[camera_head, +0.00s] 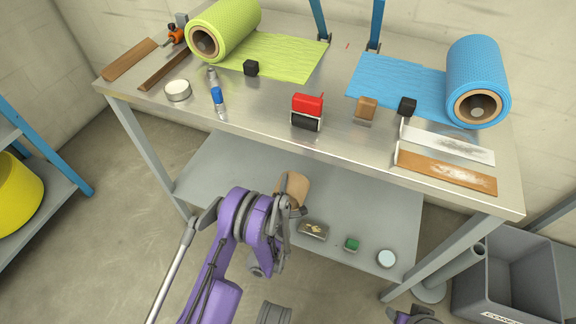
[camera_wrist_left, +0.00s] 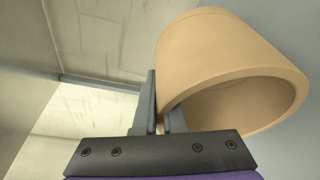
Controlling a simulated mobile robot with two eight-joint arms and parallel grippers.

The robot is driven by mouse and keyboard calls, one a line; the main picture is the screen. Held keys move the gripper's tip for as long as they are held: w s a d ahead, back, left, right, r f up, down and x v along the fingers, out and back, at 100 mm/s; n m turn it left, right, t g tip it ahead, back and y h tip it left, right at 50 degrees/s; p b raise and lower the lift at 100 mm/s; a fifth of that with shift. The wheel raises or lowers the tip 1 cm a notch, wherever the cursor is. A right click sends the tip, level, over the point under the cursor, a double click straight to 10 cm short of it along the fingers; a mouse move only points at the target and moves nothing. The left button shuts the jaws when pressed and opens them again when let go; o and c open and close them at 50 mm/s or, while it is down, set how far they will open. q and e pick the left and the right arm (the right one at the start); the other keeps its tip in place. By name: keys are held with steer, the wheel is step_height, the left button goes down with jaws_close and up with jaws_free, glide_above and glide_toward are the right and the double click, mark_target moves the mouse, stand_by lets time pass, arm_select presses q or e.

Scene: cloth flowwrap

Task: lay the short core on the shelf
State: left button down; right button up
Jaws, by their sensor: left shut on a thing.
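The short core (camera_head: 293,190) is a tan cardboard tube. My left gripper (camera_head: 283,192) is shut on its wall in front of the table. In the left wrist view the core (camera_wrist_left: 225,60) is tilted with its open end showing, its wall between the two fingers (camera_wrist_left: 160,115). The grey lower shelf (camera_head: 235,165) lies under the steel table. The core appears over the shelf's front part; I cannot tell whether it touches. Part of my right gripper (camera_head: 415,316) shows at the bottom edge, its fingers unclear.
The shelf's left part is clear. The steel tabletop (camera_head: 270,105) overhangs it, with green (camera_head: 235,22) and blue rolls (camera_head: 478,75). A grey bin (camera_head: 505,280) stands right.

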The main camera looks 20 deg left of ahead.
arm_select(q)
steer(key=shift+w+a, duration=0.1)
steer(key=shift+w, duration=0.2)
steer(key=shift+r, duration=0.1)
arm_select(e)
steer(key=shift+w, duration=0.25)
arm_select(q)
steer(key=shift+s, duration=0.15)
arm_select(e)
steer(key=shift+s, duration=0.1)
arm_select(q)
steer(key=d+f+x, duration=0.1)
steer(key=d+x, duration=0.1)
steer(key=x, duration=1)
steer(key=shift+w+d+b, duration=0.25)
steer(key=shift+d+b, duration=0.1)
steer(key=shift+d, duration=0.25)
arm_select(e)
steer(key=shift+f, duration=0.2)
arm_select(q)
steer(key=shift+f, duration=0.45)
